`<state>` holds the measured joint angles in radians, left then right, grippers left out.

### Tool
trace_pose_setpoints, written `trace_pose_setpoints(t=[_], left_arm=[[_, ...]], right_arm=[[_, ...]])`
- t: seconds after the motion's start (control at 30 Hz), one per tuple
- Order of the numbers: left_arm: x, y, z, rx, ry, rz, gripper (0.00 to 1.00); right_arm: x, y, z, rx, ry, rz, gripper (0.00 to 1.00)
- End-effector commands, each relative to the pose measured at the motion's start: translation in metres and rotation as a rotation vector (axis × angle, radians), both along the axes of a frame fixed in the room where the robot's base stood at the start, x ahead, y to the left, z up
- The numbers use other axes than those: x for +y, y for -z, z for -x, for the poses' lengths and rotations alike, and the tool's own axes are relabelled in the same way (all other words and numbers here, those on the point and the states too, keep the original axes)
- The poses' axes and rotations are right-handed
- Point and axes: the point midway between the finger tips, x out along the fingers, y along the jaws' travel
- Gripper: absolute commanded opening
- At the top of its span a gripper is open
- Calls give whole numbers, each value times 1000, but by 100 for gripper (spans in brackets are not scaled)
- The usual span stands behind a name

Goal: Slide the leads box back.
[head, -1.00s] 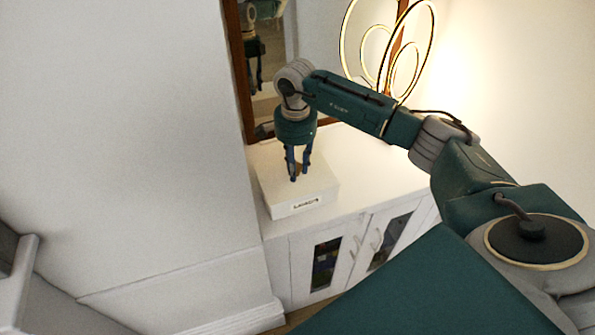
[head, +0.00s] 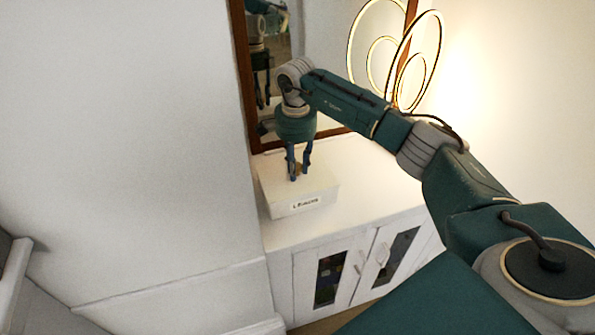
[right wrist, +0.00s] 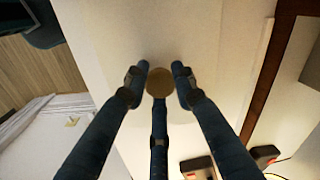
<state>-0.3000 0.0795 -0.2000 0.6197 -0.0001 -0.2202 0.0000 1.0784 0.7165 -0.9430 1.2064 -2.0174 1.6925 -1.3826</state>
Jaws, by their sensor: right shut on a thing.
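The leads box (head: 306,192) is a white lidded box with a printed label on its front, too blurred to read surely. It sits flat on the white cabinet top (head: 355,205), close to the mirror. My right gripper (head: 299,176) points down from above and is shut on the box's small round brown knob. The knob (right wrist: 159,83) also shows between the fingers in the right wrist view, over the pale lid. The fingers partly hide the knob in the head view. My left gripper is not in view.
A wood-framed mirror (head: 318,75) stands behind the box and reflects my arm. A lit ring lamp (head: 402,62) stands at the back right. A white wall (head: 130,130) is close on the left. The cabinet top is clear in front and to the right of the box.

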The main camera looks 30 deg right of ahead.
Motion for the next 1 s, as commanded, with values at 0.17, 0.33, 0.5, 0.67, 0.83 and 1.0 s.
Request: trace_pose_setpoints(t=[0.17, 0.33, 0.5, 0.67, 0.83, 1.0], left_arm=[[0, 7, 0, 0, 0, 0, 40], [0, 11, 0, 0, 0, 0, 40], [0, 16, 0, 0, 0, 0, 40], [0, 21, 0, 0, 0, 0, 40], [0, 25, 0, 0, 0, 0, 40], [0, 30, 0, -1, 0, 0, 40]], right_arm=[[-1, 0, -8, -2, 0, 0, 0], [-3, 1, -14, -1, 0, 0, 0], [-4, 1, -21, -1, 0, 0, 0], [-6, 1, -27, -2, 0, 0, 0], [-7, 1, -34, -2, 0, 0, 0], [-9, 1, -40, -2, 0, 0, 0]])
